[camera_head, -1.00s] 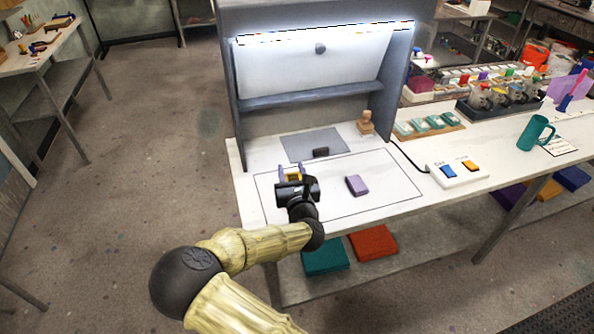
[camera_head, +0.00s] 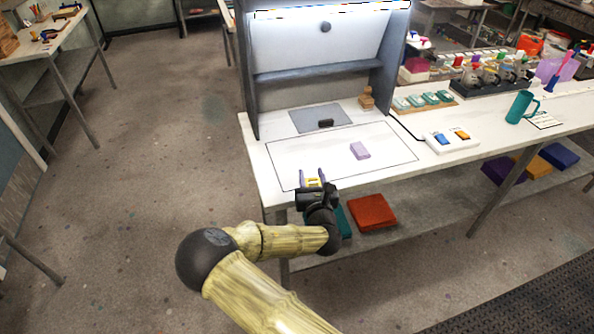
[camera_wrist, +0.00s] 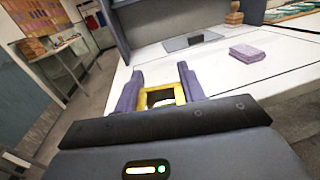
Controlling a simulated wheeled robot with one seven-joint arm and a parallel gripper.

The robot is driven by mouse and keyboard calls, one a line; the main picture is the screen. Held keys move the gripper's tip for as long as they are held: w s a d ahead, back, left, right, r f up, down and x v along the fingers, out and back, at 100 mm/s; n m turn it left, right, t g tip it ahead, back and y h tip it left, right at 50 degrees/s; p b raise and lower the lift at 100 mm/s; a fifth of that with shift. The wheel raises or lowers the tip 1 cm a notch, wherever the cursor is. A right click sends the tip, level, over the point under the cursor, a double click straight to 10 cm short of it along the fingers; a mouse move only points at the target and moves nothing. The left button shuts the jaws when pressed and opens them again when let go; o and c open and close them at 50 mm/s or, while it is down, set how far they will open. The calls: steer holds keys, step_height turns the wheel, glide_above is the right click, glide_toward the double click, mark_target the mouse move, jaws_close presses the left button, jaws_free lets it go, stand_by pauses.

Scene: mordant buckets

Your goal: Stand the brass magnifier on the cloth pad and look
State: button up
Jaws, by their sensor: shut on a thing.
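The brass magnifier (camera_wrist: 181,94) is a small yellow square frame with an opening. It sits between the two purple fingers of my gripper (camera_wrist: 160,80), which is shut on it. The cloth pad (camera_head: 360,150) appears to be the small folded lavender block on the tabletop, inside a thin drawn outline. The pad also shows in the wrist view (camera_wrist: 247,53), ahead and to the right, apart from the gripper. Nothing rests on it.
A grey mat (camera_head: 310,115) bears a small dark block (camera_head: 326,123) under a grey lit hood (camera_head: 250,75). A wooden figure (camera_head: 366,98) stands right of it. A switch box (camera_head: 452,143) and teal mug (camera_head: 519,107) are further right. The tabletop around the pad is clear.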

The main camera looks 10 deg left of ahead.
steer(key=s+d+f+m+h, duration=0.1)
steer(key=d+f, duration=0.3)
steer(key=d, duration=0.5)
steer(key=s+d+f+m+h, duration=0.1)
steer(key=s+d+f+h, duration=0.1)
steer(key=d, duration=0.7)
steer(key=s+d+f+m+t+h, duration=0.1)
steer(key=s+d+f+m+h, duration=0.1)
steer(key=d+f, duration=0.5)
steer(key=shift+d+h, duration=0.7)
steer(key=shift+d, duration=0.45)
steer(key=shift+d, duration=0.1)
steer(key=shift+s+d, duration=0.1)
steer(key=shift+d, duration=0.05)
